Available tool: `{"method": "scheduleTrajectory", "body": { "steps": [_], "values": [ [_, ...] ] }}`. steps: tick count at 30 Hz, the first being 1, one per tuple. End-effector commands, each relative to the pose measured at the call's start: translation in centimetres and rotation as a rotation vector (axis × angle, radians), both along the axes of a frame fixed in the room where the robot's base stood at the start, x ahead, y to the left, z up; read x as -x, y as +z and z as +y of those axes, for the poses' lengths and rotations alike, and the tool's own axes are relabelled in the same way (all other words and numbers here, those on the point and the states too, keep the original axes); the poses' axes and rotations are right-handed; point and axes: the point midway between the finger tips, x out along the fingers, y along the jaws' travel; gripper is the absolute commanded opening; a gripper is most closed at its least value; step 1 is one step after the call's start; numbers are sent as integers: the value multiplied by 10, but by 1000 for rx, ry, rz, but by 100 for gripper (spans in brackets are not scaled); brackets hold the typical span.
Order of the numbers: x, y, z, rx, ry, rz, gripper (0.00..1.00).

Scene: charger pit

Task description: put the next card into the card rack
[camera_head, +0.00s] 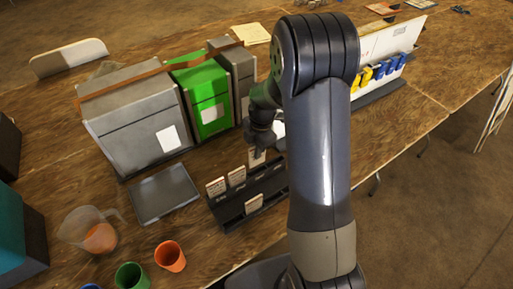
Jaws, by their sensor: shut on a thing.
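The card rack (236,210) is a dark, long holder on the wooden table, left of my arm. Two pale cards, a left one (216,187) and one beside it (237,176), stand in its back row. Another pale card (254,203) stands in the front row. My gripper (257,149) points down at the rack's far right part and is shut on a pale card (257,159). This card lines up with the back row; I cannot tell whether its lower edge is in a slot. My arm hides the rack's right end.
A dark tray (164,193) lies left of the rack. A measuring jug (92,232), an orange cup (170,256) and a green cup (131,276) stand front left. Grey (135,125) and green (202,100) boxes stand behind. A white board (392,42) with blue and yellow pieces stands back right.

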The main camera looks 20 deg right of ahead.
Motion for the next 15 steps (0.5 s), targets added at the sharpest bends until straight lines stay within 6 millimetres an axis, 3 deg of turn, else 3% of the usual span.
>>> {"method": "scheduleTrajectory", "body": {
  "steps": [15],
  "values": [
    [0, -35, 0, 0, 0, 0, 0]
  ]
}}
